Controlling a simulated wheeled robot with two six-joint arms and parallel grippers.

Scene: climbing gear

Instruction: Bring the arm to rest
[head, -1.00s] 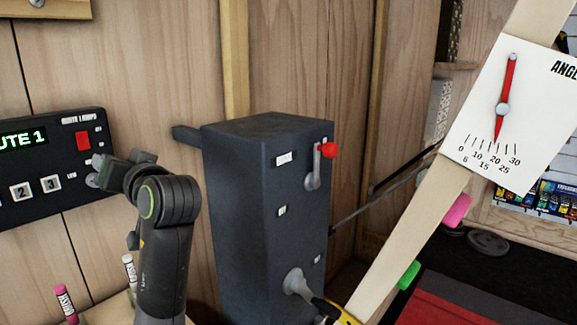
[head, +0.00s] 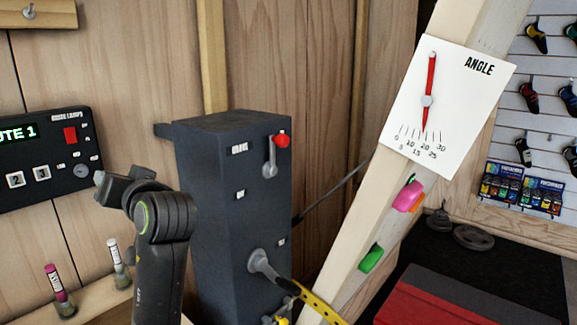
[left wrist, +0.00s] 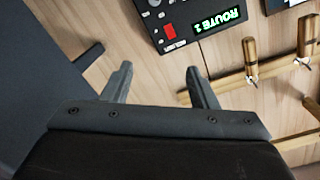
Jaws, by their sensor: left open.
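My left arm comes up from the bottom left in the head view, in front of the wooden wall. My left gripper (head: 100,180) is at its end and points left, in front of the route lamp panel's lower right corner. In the left wrist view the left gripper (left wrist: 158,82) has its two fingers spread with nothing between them. The route lamp panel (head: 45,158) reads ROUTE 1 and also shows upside down in the left wrist view (left wrist: 200,22). My right gripper is in neither view.
A dark winch cabinet (head: 215,200) with a red-knobbed lever (head: 277,150) stands right of the arm. The angle card (head: 445,100) has its red needle near 20. Two markers (head: 57,285) stand on a ledge at lower left. A red mat (head: 460,300) lies at lower right.

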